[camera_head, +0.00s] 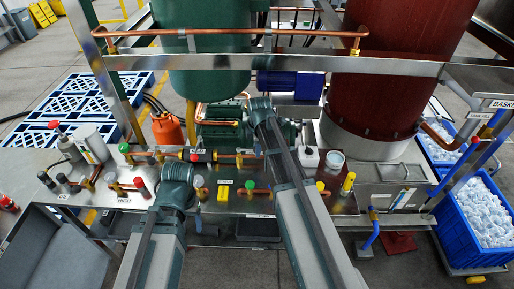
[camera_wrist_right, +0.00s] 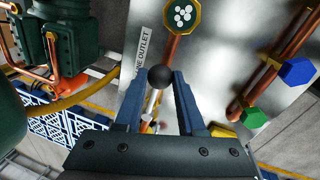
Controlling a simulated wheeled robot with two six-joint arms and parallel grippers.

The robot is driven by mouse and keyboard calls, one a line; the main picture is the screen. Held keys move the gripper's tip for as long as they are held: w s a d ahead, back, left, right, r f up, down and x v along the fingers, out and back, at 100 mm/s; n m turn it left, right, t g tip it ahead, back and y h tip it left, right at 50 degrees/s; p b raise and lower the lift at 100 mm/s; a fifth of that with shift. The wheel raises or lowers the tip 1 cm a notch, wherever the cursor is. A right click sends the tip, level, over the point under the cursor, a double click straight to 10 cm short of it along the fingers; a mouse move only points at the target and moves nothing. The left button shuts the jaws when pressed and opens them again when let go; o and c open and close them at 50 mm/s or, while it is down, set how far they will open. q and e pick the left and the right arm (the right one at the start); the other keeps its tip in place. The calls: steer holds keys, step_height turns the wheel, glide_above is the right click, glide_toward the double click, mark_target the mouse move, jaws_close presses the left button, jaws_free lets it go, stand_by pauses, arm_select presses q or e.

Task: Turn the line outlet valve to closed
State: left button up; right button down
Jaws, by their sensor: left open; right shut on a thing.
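The line outlet valve's lever, with a black ball knob (camera_wrist_right: 160,77) and a pale metal shaft, stands between the fingers of my right gripper (camera_wrist_right: 160,105) in the right wrist view. The gripper is shut on it. A white "LINE OUTLET" label (camera_wrist_right: 143,52) is beside it on the metal panel. In the head view my right arm reaches up the middle to the green machinery, and its wrist (camera_head: 262,106) hides the valve. My left gripper (camera_head: 178,172) is over the bench at the left, apart from the valve. Its fingers are hardly visible there.
Copper pipes with colored caps run along the metal bench (camera_head: 340,200). A green tank (camera_head: 208,60) and a dark red tank (camera_head: 400,60) stand behind, with a copper rail (camera_head: 230,33) across the front. A blue ice crate (camera_head: 447,222) is at the right.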

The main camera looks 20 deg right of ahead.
steer(key=shift+s, duration=0.15)
stand_by(0.4)
steer(key=s+m, duration=0.1)
steer(key=m, duration=0.1)
steer(key=a+m, duration=0.1)
steer(key=shift+s+a+m+h, duration=0.2)
steer(key=shift+s+m+h, duration=0.1)
steer(key=shift+s+m, duration=0.1)
steer(key=m, duration=0.1)
steer(key=s+a+m, duration=0.1)
steer(key=m, duration=0.1)
steer(key=a+m, duration=0.1)
steer(key=shift+s+g+h, duration=0.25)
steer(key=shift+g+h, duration=0.05)
steer(key=shift+g, duration=0.1)
steer(key=a+m, duration=0.1)
steer(key=m, duration=0.2)
steer(key=shift+s+a, duration=0.25)
steer(key=shift+a, duration=0.1)
steer(key=m, duration=0.1)
steer(key=a+m+g, duration=0.1)
steer(key=shift+a+m+h, duration=0.3)
steer(key=shift+m, duration=0.1)
steer(key=shift+w+a+m+g, duration=0.1)
steer(key=shift+a+m+g, duration=0.1)
steer(key=shift+a+m, duration=0.7)
steer(key=shift+w+a+m+g, duration=0.1)
steer(key=shift+a+m+g, duration=0.2)
steer(key=shift+m, duration=1)
steer(key=shift+a, duration=0.1)
